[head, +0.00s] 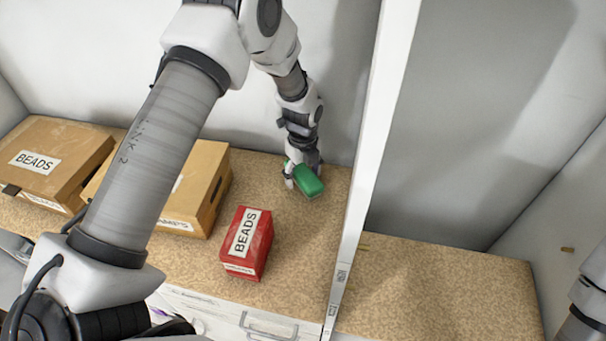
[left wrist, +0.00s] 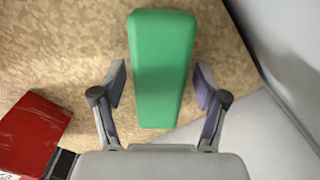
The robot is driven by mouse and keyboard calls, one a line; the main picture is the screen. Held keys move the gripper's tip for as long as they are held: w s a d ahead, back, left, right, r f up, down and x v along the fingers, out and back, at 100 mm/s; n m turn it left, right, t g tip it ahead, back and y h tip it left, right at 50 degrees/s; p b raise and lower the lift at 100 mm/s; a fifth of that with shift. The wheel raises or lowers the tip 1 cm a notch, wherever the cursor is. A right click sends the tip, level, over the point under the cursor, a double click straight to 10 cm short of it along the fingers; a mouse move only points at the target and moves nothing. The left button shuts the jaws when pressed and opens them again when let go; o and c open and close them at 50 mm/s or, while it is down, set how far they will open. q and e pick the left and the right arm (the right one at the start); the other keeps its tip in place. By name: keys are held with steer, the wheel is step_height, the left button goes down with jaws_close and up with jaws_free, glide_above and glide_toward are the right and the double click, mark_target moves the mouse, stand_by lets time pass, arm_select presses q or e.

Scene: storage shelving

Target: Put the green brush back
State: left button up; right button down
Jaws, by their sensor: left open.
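The green brush (head: 308,181) is on the cork-coloured shelf surface near the back wall, left of the white upright panel. In the left wrist view the green brush (left wrist: 160,70) lies lengthwise between the two fingers. My left gripper (head: 300,178) is at the brush, coming from the back side. In the left wrist view my left gripper (left wrist: 160,92) is open, with a finger on each side of the brush and visible gaps between. The underside of the brush is hidden. My right gripper is not in view; only part of my right arm shows at the right edge.
A red BEADS box (head: 247,243) stands in front of the brush; its corner shows in the left wrist view (left wrist: 32,133). Cardboard boxes (head: 55,163) stand at left, partly behind my left arm. A white divider (head: 368,170) separates the right compartment, whose shelf (head: 440,285) is mostly clear.

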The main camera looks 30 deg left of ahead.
mark_target(303, 171)
arm_select(q)
step_height(303, 171, up, 11)
steer(key=b, duration=0.3)
steer(key=shift+r, duration=0.35)
